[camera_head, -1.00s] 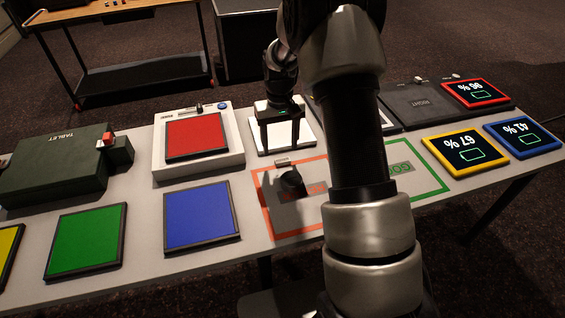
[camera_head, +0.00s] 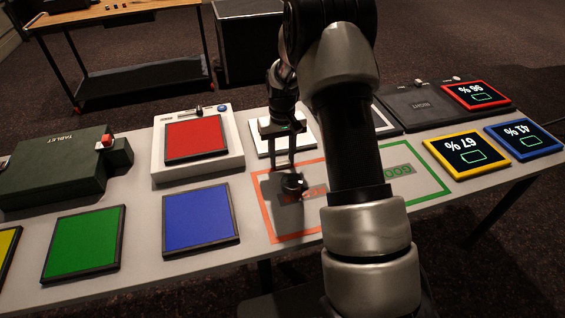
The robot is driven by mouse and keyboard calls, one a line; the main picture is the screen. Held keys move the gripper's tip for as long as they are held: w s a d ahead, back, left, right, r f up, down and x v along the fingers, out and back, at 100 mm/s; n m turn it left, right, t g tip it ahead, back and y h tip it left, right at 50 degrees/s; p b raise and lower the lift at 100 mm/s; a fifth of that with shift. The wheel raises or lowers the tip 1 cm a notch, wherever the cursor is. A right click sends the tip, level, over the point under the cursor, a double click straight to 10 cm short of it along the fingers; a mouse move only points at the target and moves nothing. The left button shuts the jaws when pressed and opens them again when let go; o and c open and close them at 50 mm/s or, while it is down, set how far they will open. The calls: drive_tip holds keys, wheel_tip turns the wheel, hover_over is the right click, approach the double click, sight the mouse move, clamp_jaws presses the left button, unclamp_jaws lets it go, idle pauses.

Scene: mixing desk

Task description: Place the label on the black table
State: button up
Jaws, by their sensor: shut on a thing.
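My gripper (camera_head: 291,174) points down over the orange-outlined square (camera_head: 271,236) on the grey desk. It is shut on a small dark rounded piece (camera_head: 293,185) low between its fingertips. The piece is partly hidden by the fingers, and I cannot tell whether it is the label. No other thing is plainly the label. A dark cabinet or table (camera_head: 250,40) stands on the floor behind the desk, its top partly cut off by the picture edge.
A red pad (camera_head: 195,138), blue pad (camera_head: 200,216) and green pad (camera_head: 84,242) lie to the left. A dark green tablet box (camera_head: 50,172) stands at far left. A wooden table (camera_head: 120,12) stands behind. Percentage displays (camera_head: 463,153) lie right, beyond my arm.

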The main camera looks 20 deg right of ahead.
sight(282, 161)
drive_tip(key=shift+r, duration=0.1)
wheel_tip(282, 161, up, 10)
drive_tip(key=p, duration=0.2)
drive_tip(key=s+a+r+p, duration=0.5)
drive_tip(key=s+r+p, duration=0.8)
drive_tip(key=p, duration=0.2)
